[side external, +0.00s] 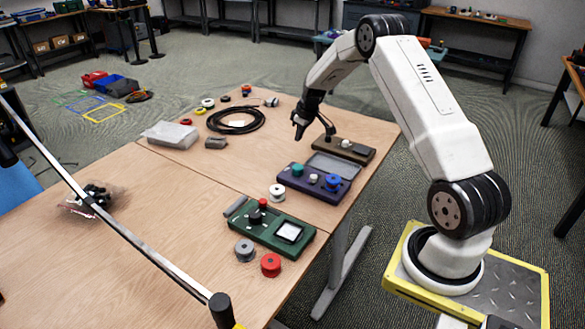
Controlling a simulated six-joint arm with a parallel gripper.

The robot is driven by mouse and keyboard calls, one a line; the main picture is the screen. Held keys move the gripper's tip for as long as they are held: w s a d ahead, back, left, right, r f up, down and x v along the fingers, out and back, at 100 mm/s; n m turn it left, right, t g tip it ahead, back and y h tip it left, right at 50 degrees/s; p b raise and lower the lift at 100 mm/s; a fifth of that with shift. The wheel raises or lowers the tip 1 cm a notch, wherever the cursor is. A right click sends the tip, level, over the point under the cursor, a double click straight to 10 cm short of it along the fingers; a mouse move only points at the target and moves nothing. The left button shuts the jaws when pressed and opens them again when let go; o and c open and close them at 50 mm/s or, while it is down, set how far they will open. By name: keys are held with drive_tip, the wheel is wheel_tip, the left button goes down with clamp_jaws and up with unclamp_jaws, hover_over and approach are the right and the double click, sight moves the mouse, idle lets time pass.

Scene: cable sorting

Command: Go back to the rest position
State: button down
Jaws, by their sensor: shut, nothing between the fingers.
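My gripper (298,129) hangs pointing down above the far right part of the wooden table (180,200), apart from the things below it. Its fingers look shut and empty. Below and right of it is a brown case (335,150) with a small white knob. A green case (262,232) with a black knob and a small white-framed panel lies nearest of the three. My arm reaches over from the yellow-edged base on the right.
A coiled black cable (236,119) and a clear plastic box (170,135) lie toward the back. White (277,192), grey (245,250) and red (271,264) spools stand near the cases. A bagged bundle (92,196) lies at the left. A metal rail (120,225) crosses the left foreground. The table's middle is clear.

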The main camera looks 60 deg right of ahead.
drive_tip(key=s+a+r, duration=0.1)
drive_tip(key=a+r, duration=0.3)
drive_tip(key=a, duration=0.7)
drive_tip(key=s+a+r, duration=0.2)
drive_tip(key=s+a, duration=0.7)
drive_tip(key=a, duration=0.2)
drive_tip(key=s+a+r, duration=0.1)
drive_tip(key=s+a, duration=0.9)
drive_tip(key=a, duration=0.1)
drive_tip(key=shift+s+r+g, duration=0.25)
drive_tip(key=shift+r+g, duration=0.05)
drive_tip(key=shift+r, duration=0.05)
